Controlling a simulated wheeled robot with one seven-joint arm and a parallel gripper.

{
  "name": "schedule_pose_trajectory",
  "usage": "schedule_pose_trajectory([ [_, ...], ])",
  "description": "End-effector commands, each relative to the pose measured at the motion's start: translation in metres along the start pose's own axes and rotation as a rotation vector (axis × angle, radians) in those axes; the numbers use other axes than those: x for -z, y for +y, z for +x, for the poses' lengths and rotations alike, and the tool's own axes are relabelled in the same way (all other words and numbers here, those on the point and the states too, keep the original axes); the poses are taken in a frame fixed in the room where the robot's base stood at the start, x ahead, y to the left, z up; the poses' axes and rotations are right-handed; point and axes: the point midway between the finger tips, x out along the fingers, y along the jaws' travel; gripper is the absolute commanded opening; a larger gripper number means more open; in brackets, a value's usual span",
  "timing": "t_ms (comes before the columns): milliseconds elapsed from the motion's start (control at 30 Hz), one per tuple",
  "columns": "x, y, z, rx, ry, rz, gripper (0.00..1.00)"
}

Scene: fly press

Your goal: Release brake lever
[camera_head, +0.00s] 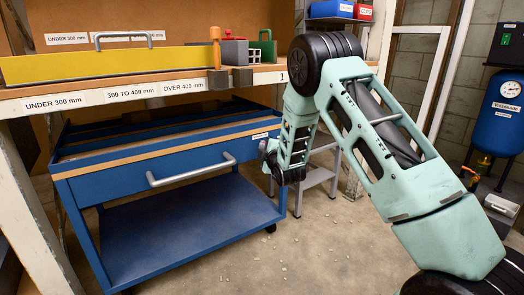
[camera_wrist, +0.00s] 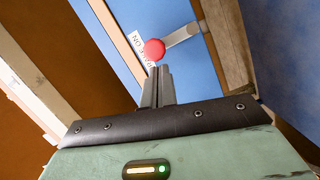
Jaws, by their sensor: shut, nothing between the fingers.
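The brake lever shows in the wrist view as a red ball knob (camera_wrist: 153,50) on a short grey arm (camera_wrist: 184,34). A white label (camera_wrist: 137,42) with partly hidden lettering sits behind the knob. My gripper (camera_wrist: 160,70) is shut and empty, with its fingertips just below the knob in the picture; I cannot tell whether they touch it. In the head view my gripper (camera_head: 266,152) is at the right front corner of the blue cart (camera_head: 110,178), and the knob cannot be made out there.
The cart has a grey drawer handle (camera_head: 190,170) and an open lower shelf. A wooden bench (camera_head: 130,92) stands above and behind it. A grey step stool (camera_head: 318,180) stands behind my arm. A blue air tank (camera_head: 494,125) stands at the right. The floor in front is clear apart from small scraps.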

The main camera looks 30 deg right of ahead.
Motion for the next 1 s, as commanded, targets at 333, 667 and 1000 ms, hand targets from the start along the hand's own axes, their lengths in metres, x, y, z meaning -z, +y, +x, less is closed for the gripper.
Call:
schedule_pose_trajectory([
  [333,-0.0013,0.0027,0.0002,0.008,0.000,0.031,0.00],
  [667,-0.0038,0.0044,0.0009,0.020,0.000,0.082,0.00],
  [1000,-0.0088,0.0085,0.0018,0.039,-0.002,0.155,0.00],
])
